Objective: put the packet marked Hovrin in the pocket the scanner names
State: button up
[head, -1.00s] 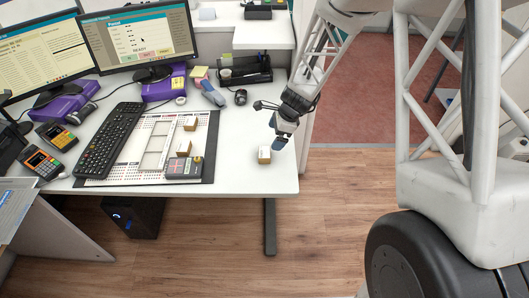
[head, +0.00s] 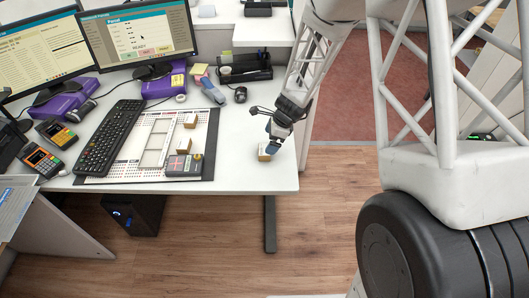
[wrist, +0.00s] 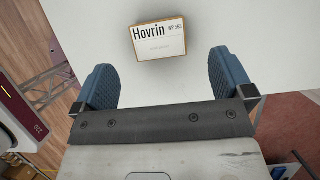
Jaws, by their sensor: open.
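The packet marked Hovrin (wrist: 158,38) is a small box with a white label, lying on the white counter near its right front corner; it also shows in the head view (head: 263,154). My gripper (head: 272,147) is open just above it, tilted. In the wrist view the packet lies ahead of the blue fingertips (wrist: 166,68), roughly centred, with nothing between them. A white tray with framed pockets (head: 156,141) lies on the dark mat. A blue-grey handheld device (head: 213,93), perhaps the scanner, lies behind the mat.
Two more small boxes stand on the mat, one at the back (head: 190,121) and one nearer (head: 184,145). A grey boxy device (head: 184,167) sits at the mat's front right. A keyboard (head: 110,138) lies left of the tray. The counter's right edge is close to my gripper.

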aim_at(263, 149)
jog(key=shift+f, duration=0.1)
jog(key=shift+x, duration=2.6)
jog(key=shift+s+a, duration=0.1)
jog(key=c, duration=1.1)
jog(key=shift+r, duration=0.55)
notch_tip(263, 149, up, 3)
jog(key=shift+f, duration=0.1)
jog(key=s+d, duration=0.1)
jog(key=s, duration=0.4)
jog(key=s+d, duration=0.1)
jog(key=s, duration=0.4)
jog(key=s+d+r, duration=0.1)
jog(key=s+d, duration=0.1)
jog(key=s, duration=0.3)
jog(key=shift+s+d+r, duration=0.1)
jog(key=shift+s, duration=0.1)
